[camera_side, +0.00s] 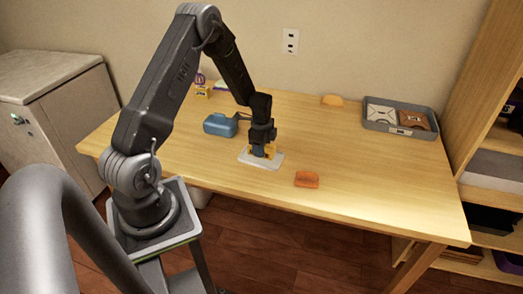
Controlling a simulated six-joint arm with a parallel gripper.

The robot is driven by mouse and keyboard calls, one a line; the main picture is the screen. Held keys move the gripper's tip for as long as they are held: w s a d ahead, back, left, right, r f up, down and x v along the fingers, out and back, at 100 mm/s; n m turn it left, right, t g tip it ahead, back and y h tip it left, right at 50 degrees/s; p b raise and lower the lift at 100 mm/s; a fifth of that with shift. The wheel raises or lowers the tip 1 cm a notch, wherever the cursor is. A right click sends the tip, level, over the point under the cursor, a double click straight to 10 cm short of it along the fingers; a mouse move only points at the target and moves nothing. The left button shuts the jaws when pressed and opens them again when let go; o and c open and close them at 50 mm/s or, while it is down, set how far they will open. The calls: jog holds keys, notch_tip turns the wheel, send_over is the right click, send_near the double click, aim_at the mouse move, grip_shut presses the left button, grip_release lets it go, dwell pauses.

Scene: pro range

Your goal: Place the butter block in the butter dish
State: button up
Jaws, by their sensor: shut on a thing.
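My gripper (261,150) points down over the middle of the table and is shut on the butter block (270,149), a small yellow piece mostly hidden by the fingers. Below it lies a flat, pale rectangular butter dish (248,158) near the table's front half. The butter block is directly over or on the dish; I cannot tell whether it touches.
A blue container (219,125) stands just left of my gripper. An orange block (307,180) lies to the right of the dish near the front edge. A grey tray (366,124) with flat packages is at the back right.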

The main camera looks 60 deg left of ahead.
jog(key=shift+f, duration=0.7)
jog(key=shift+f, duration=0.15)
jog(key=o, duration=1)
